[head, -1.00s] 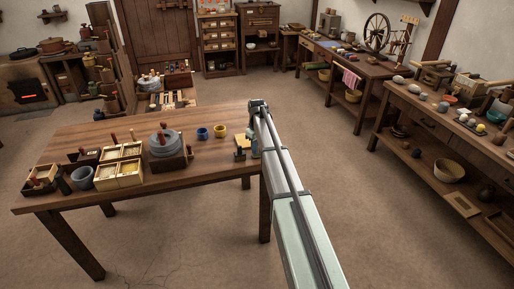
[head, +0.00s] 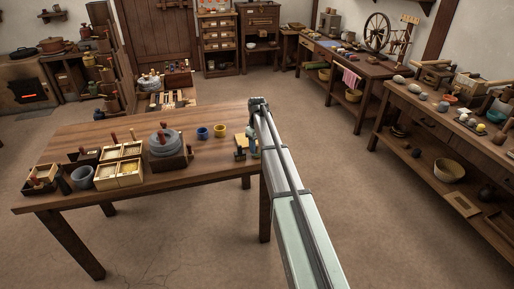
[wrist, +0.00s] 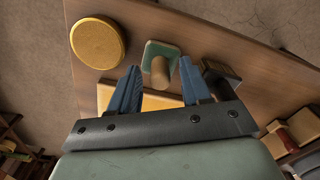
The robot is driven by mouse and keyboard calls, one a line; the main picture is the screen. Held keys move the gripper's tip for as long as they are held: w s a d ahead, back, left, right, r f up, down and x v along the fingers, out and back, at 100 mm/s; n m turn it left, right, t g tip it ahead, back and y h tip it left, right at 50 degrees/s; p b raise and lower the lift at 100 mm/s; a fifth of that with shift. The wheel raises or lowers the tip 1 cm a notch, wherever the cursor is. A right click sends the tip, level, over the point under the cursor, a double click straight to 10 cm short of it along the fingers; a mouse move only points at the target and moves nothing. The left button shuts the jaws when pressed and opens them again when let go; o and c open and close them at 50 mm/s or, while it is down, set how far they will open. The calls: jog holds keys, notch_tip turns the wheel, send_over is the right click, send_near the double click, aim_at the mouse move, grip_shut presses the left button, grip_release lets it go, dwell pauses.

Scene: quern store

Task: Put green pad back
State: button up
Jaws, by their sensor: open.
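The green pad (wrist: 152,49), a small square plate with rounded corners and a wooden knob (wrist: 160,72), shows in the wrist view against the brown tabletop. My gripper (wrist: 160,76) has its two blue fingers spread apart. The knob lies in line with the gap between them, with no finger seen touching it. In the head view my gripper is low at the right end of the table, beside a small wooden piece (head: 240,142); its fingers and the pad are hard to make out there.
In the wrist view a round yellow thing (wrist: 97,42) is left of the pad, a dark block (wrist: 222,74) right of it, and a yellow-topped piece lies partly hidden behind the fingers. On the table (head: 215,110) are a yellow cup (head: 220,131), blue cup (head: 202,133) and quern (head: 164,143).

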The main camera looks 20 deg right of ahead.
notch_tip(320, 180, up, 11)
jog(key=shift+r, duration=0.2)
dwell(0.3)
